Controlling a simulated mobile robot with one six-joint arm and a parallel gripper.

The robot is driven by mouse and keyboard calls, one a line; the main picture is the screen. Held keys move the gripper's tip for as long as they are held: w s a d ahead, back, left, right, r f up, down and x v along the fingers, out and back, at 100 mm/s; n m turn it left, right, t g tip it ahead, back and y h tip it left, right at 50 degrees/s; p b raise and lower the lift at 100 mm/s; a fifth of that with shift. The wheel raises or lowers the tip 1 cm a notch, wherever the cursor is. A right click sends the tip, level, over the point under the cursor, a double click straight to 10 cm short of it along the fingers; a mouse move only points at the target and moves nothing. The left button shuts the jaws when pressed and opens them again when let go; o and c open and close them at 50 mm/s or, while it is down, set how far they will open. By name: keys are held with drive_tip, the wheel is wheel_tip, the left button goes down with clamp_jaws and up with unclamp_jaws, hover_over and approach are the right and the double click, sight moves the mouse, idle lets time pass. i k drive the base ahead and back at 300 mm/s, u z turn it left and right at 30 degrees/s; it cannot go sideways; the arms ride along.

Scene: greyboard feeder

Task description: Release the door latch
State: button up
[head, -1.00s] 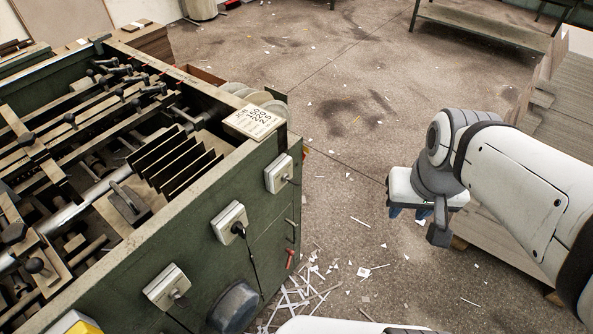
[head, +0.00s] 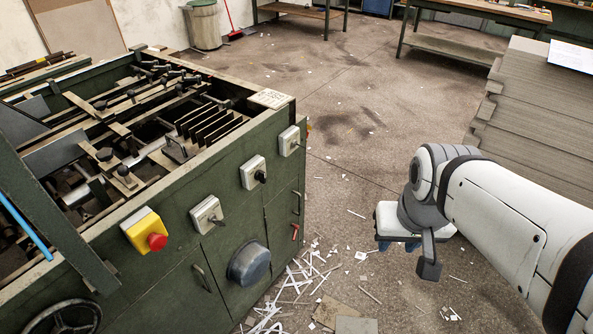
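The green machine (head: 235,215) stands at left with shut doors in its side. The right-hand door (head: 282,222) has a small red lever (head: 295,232), which looks like the latch, and a dark handle (head: 297,200) above it. The left-hand door (head: 170,300) has a curved handle (head: 203,277). My gripper (head: 398,246) hangs over the floor to the right of the machine, well apart from the red lever. Its blue fingertips point down and show a gap between them, with nothing seen in it. The body of the gripper hides part of the fingers.
The machine side carries a red stop button (head: 157,242), several switch boxes (head: 254,172) and a round dark housing (head: 249,263) that stick out. Paper scraps (head: 300,275) litter the floor. Stacked board (head: 540,120) stands at right. The floor between is open.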

sight(295, 226)
drive_tip(key=u, duration=0.2)
drive_tip(key=i, duration=1)
